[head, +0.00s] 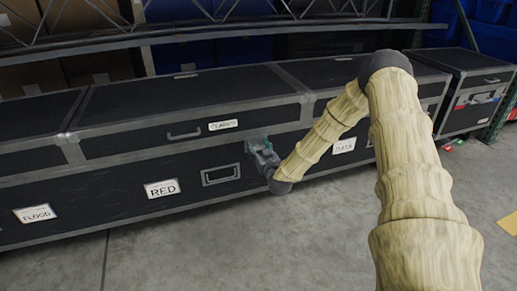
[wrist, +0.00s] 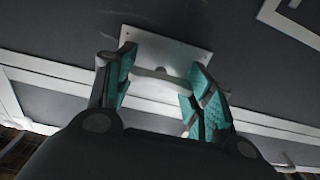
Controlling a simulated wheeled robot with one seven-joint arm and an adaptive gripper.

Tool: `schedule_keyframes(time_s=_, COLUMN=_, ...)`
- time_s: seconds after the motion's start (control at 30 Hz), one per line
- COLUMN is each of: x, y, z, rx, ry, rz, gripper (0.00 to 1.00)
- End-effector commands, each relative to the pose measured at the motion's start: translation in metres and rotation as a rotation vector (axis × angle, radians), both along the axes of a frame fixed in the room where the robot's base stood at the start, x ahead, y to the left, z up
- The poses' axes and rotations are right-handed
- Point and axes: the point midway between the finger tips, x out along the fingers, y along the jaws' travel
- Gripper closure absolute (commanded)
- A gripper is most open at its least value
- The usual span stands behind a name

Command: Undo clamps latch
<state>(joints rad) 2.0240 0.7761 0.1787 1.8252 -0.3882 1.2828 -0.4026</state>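The black case (head: 190,102) with a label reading roughly CLAMPS (head: 223,125) stands in the row, its lid down. My gripper (head: 258,147) is at its front face, right of that label, and covers most of the latch in the head view. In the wrist view the latch (wrist: 165,47) is a pale metal plate with a narrow crossbar. My gripper (wrist: 160,80) has its teal-padded fingers apart, one on each side of the crossbar. Whether the pads touch the bar's ends I cannot tell.
Cases labelled FLOOD (head: 35,213), RED (head: 161,189) and DATA (head: 344,146) adjoin it. A recessed handle (head: 220,175) is just below left of my gripper. A metal shelf beam (head: 200,33) runs behind. The grey floor (head: 300,240) in front is clear.

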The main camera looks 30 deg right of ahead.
Motion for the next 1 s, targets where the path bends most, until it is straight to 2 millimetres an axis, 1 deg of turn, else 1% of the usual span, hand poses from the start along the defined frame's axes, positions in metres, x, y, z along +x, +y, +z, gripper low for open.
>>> schedule_keyframes(time_s=0.03, x=0.0000, y=-0.0001, z=0.0000, rx=0.000, ry=0.000, rz=0.000, gripper=0.67)
schedule_keyframes(time_s=0.07, x=0.0000, y=-0.0002, z=0.0000, rx=0.000, ry=0.000, rz=0.000, gripper=0.71)
schedule_keyframes(time_s=0.27, x=-0.0001, y=0.0000, z=0.0004, rx=-0.005, ry=0.001, rz=0.000, gripper=0.71)
schedule_keyframes(time_s=0.47, x=-0.0001, y=0.0006, z=0.0026, rx=-0.051, ry=0.012, rz=0.001, gripper=0.71)
schedule_keyframes(time_s=0.67, x=0.0003, y=0.0019, z=0.0044, rx=-0.157, ry=0.039, rz=0.003, gripper=0.71)
schedule_keyframes(time_s=1.0, x=0.0005, y=0.0036, z=0.0040, rx=-0.433, ry=0.105, rz=0.005, gripper=0.71)
